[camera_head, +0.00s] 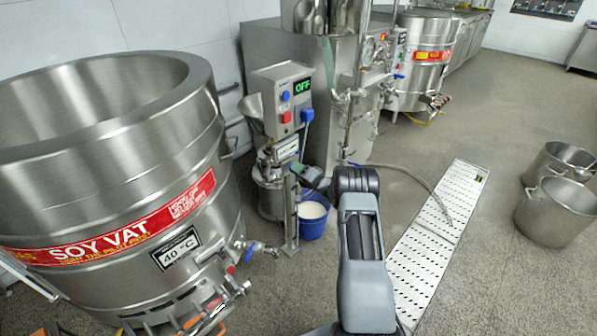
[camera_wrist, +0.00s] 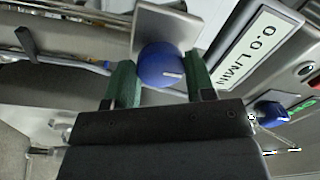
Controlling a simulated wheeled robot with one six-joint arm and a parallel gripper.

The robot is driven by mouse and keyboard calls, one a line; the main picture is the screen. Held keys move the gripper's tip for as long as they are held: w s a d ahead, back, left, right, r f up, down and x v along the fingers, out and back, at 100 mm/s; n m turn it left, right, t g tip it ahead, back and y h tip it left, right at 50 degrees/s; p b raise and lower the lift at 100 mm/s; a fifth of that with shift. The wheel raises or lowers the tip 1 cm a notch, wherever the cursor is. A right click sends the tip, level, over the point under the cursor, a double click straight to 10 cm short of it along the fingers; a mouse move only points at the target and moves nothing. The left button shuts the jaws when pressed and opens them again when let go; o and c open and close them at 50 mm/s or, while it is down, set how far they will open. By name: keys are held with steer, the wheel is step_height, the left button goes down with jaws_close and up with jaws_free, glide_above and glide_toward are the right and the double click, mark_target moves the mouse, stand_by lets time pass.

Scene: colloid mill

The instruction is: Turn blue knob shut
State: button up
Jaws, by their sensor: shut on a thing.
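The blue knob (camera_wrist: 160,64) is round with a pale mark on its face. It sits on a grey metal plate (camera_wrist: 152,22) beside a tilted flow display (camera_wrist: 258,48) that reads about 0.0 L/MIN. My gripper (camera_wrist: 163,84) has one green finger on each side of the knob and is shut on it. In the head view, my arm reaches toward the mill between the soy vat and the steel cabinet. I cannot make out the held knob there. The small flow display (camera_head: 287,150) shows there on the mill.
The control box (camera_head: 284,98) above reads OFF and has a blue and a red control. A blue bucket (camera_head: 313,226) of white liquid stands below the mill. The large soy vat (camera_head: 110,170) is at left.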

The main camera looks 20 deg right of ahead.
steer(key=shift+f, duration=0.1)
stand_by(0.3)
steer(key=o, duration=0.9)
steer(key=shift+s, duration=0.1)
steer(key=p+v, duration=0.1)
steer(key=v, duration=1.2)
steer(key=shift+s+d+p, duration=0.15)
steer(key=shift+s+p, duration=0.15)
steer(key=shift+p, duration=0.1)
